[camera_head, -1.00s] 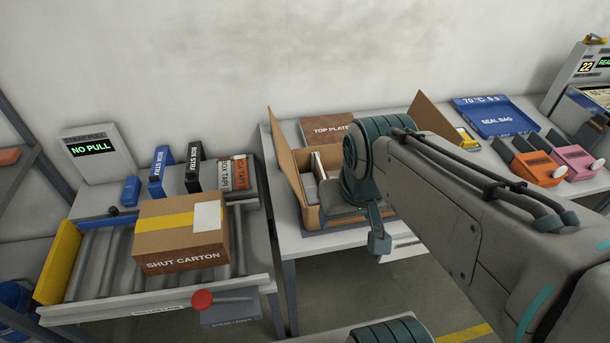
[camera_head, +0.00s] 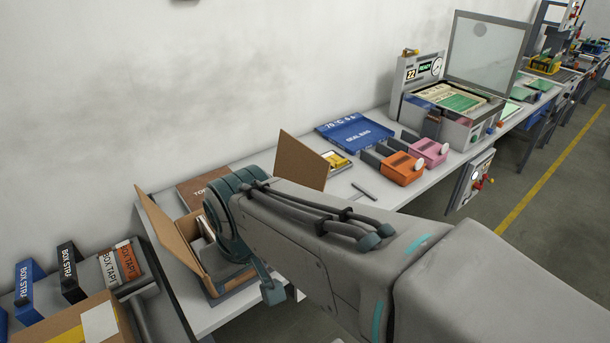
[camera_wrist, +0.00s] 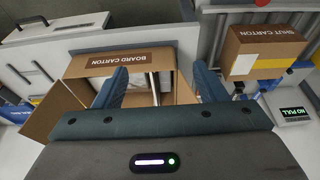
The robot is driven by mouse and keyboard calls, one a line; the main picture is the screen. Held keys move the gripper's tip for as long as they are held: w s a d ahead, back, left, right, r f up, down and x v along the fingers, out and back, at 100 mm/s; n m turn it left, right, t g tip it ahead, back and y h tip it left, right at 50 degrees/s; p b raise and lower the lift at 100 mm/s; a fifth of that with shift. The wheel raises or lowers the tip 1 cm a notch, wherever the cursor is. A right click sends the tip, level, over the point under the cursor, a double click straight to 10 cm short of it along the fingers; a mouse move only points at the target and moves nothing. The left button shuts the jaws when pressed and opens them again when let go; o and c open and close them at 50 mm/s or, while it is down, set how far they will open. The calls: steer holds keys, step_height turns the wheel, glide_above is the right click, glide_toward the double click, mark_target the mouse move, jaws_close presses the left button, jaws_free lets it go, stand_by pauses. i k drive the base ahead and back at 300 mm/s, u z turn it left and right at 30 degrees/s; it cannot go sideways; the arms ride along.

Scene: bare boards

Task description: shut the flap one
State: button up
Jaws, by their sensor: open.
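An open brown carton stands on the bench, partly hidden by my arm in the head view. One flap (camera_head: 168,235) stands up on its left and another flap (camera_head: 301,160) stands up on its right. In the wrist view, the carton's front wall (camera_wrist: 122,62) reads "BOARD CARTON" upside down, and a brown flap (camera_wrist: 52,112) spreads out at the left. Pale contents (camera_wrist: 143,84) show inside. My gripper (camera_wrist: 161,72) is open, its two teal fingers apart over the carton with nothing seen between them. Whether a finger touches the carton cannot be told.
A taped shut carton (camera_head: 85,325) lies at the lower left, near tape boxes (camera_head: 122,262). A blue tray (camera_head: 355,134), an orange bin (camera_head: 403,168) and a pink bin (camera_head: 428,150) stand to the right. A machine with a raised lid (camera_head: 488,48) is beyond.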

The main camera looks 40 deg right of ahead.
mark_target(295, 162)
steer(key=z, duration=0.05)
steer(key=k, duration=0.5)
steer(key=z, duration=0.65)
steer(key=i, duration=0.75)
steer(key=u, duration=0.05)
